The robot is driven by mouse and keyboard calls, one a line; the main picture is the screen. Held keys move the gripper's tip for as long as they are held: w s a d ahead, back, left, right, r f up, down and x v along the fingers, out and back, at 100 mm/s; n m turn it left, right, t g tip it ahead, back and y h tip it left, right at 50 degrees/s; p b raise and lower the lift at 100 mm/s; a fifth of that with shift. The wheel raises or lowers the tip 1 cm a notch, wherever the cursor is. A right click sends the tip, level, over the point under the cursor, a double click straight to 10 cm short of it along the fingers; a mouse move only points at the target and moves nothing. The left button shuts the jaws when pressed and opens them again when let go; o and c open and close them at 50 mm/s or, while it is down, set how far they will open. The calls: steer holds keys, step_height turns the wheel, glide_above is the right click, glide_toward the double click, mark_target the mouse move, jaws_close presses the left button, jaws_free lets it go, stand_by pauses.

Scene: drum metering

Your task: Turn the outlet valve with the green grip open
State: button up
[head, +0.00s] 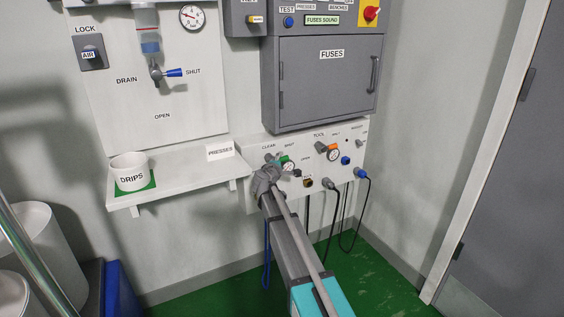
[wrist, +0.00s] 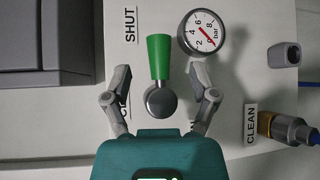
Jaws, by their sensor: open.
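The outlet valve's green grip (wrist: 160,57) sticks out from a round grey hub (wrist: 160,102) on the white panel. In the wrist view the grip points up, with its end beside the SHUT label (wrist: 130,25). My gripper (wrist: 160,84) is open, with one finger on each side of the hub and the lower part of the handle. Gaps show between the fingers and the valve. A label behind the left finger is mostly hidden. In the head view my gripper (head: 267,177) is at the panel's left part and covers much of the valve.
A pressure gauge (wrist: 203,32) sits right beside the grip. A brass fitting (wrist: 280,127) and a grey knob (wrist: 284,55) are further right. In the head view a shelf (head: 190,178) with a DRIPS cup (head: 129,172) is left of the panel, and the fuse box (head: 322,85) is above.

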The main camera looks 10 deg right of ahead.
mark_target(282, 161)
steer(key=shift+x, duration=1.6)
jaws_close()
steer(key=shift+a, duration=0.35)
steer(key=shift+d, duration=0.25)
